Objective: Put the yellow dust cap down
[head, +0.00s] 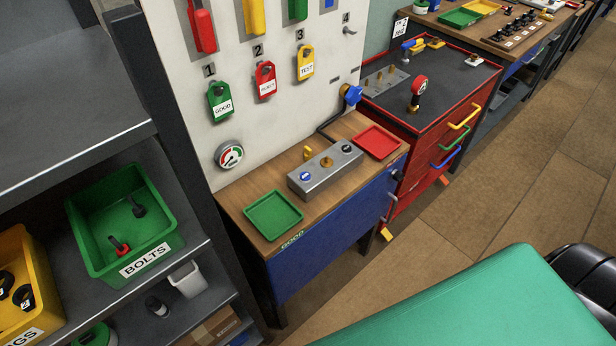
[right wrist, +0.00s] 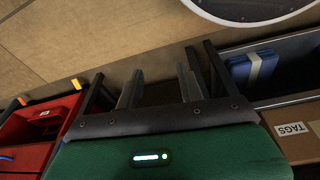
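A small yellow piece (head: 307,152) stands on the wooden bench just behind the grey metal block (head: 325,170); it may be the yellow dust cap, but it is too small to tell. My left gripper is in neither view.
A green tray (head: 273,215) and a red tray (head: 377,142) lie on the bench either side of the block. A gauge (head: 230,155) and tags hang on the board behind. A red cabinet (head: 430,95) stands right. Shelves with a green bolts bin (head: 165,240) stand left.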

